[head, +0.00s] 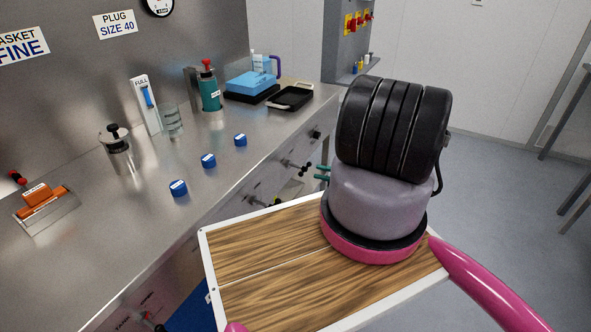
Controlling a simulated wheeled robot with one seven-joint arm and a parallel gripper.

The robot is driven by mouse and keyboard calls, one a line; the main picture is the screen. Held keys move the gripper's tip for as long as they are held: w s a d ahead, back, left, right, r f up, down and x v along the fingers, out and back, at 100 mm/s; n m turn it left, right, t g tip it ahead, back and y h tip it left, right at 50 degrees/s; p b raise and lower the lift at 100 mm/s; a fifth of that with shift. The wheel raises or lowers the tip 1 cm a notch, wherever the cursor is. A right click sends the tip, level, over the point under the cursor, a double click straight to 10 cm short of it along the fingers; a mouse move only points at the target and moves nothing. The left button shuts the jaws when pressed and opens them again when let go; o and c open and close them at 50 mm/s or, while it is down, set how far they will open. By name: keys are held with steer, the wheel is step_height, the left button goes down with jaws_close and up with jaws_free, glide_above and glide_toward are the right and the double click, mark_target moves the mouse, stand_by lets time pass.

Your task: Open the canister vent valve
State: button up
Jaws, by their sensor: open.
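A teal canister (210,94) stands upright at the back of the steel bench, close to the wall. A red knob (207,65) on a dark neck tops it, and a small white label is on its front. Whether the valve is open or shut cannot be told. The rest of my gripper is hidden behind my arm. It is well to the right of and nearer than the canister.
Three blue caps (208,160) lie along the bench's front part. A glass beaker (172,121), a knobbed jar (117,150) and an orange block on a stand (40,198) are left of the canister. A blue box (252,82) and black tray (291,97) are right. Knobs protrude from the bench front.

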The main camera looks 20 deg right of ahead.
mark_target(304, 169)
steer(key=x, duration=1)
steer(key=shift+r, duration=0.2)
jaws_close()
